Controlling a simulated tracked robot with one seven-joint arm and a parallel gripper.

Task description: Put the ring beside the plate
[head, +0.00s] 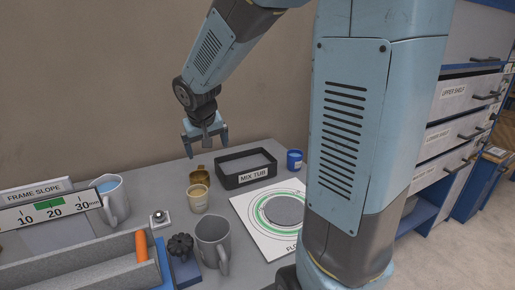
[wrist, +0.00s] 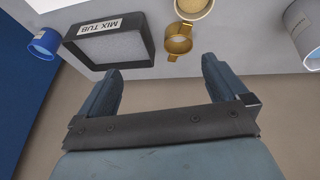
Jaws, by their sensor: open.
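A brass-coloured ring (head: 201,173) with small side tabs stands on the grey table, behind a beige cup (head: 197,199). It also shows in the wrist view (wrist: 179,40), beyond my fingertips. The plate (head: 250,222) is a flat white board with a green circle and a grey disc, lying right of the cup; my arm hides its right part. My gripper (head: 206,146) is open and empty, above the back of the table and apart from the ring. Its two fingers also show in the wrist view (wrist: 161,66), with nothing between them.
A black mix tub (head: 232,181) stands right of the ring, with a blue cup (head: 295,160) beyond it. A grey mug (head: 212,243), a dark knob (head: 181,246) and a grey tray with an orange handle (head: 141,246) fill the front left. The wall is close behind.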

